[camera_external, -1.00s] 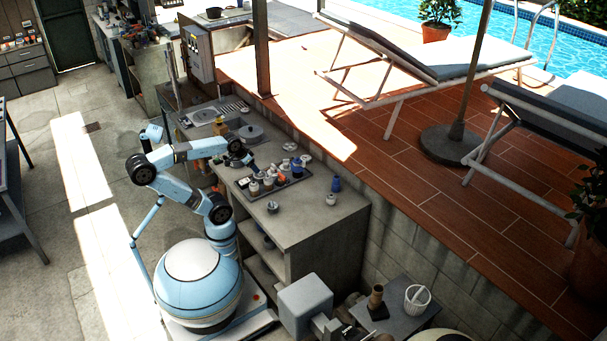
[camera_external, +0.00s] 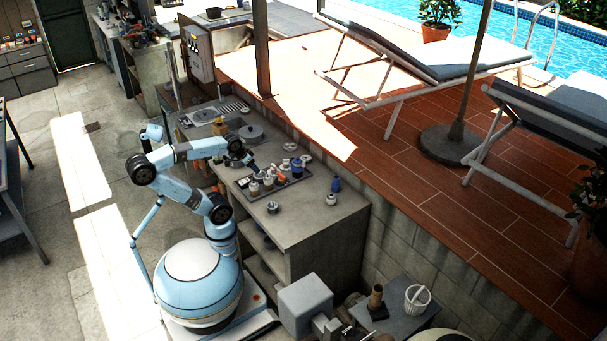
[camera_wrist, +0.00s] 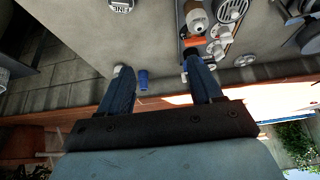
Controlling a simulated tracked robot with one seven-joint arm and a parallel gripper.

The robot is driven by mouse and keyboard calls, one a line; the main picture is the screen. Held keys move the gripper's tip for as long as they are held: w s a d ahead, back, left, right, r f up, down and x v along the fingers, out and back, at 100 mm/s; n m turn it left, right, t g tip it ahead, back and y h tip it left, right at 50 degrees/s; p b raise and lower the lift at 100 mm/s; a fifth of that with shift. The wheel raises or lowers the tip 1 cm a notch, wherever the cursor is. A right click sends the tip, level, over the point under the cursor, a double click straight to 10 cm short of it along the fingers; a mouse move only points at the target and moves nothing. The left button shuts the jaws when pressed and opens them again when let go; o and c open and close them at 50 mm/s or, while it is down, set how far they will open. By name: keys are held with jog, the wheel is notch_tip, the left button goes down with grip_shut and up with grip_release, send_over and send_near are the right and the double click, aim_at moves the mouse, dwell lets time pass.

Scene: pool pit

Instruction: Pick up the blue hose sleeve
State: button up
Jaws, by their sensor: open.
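The blue hose sleeve (camera_external: 335,184) appears to be the small blue cylinder standing on the grey bench, near its right back edge. In the wrist view the blue cylinder (camera_wrist: 143,80) shows between my two fingers, just right of the left one, but beyond them and not in their grasp. My gripper (camera_external: 251,164) is over the left part of the bench, well to the left of the cylinder. In the wrist view my gripper (camera_wrist: 157,66) has its fingers wide apart with nothing held between them.
A dark tray (camera_external: 303,178) with several jars and caps lies between my gripper and the blue cylinder. A white-topped jar (camera_external: 331,199) stands close beside the cylinder. Another jar (camera_external: 272,207) is nearer the bench front. The bench's right front is bare.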

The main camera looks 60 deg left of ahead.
jog(key=shift+o, duration=0.8)
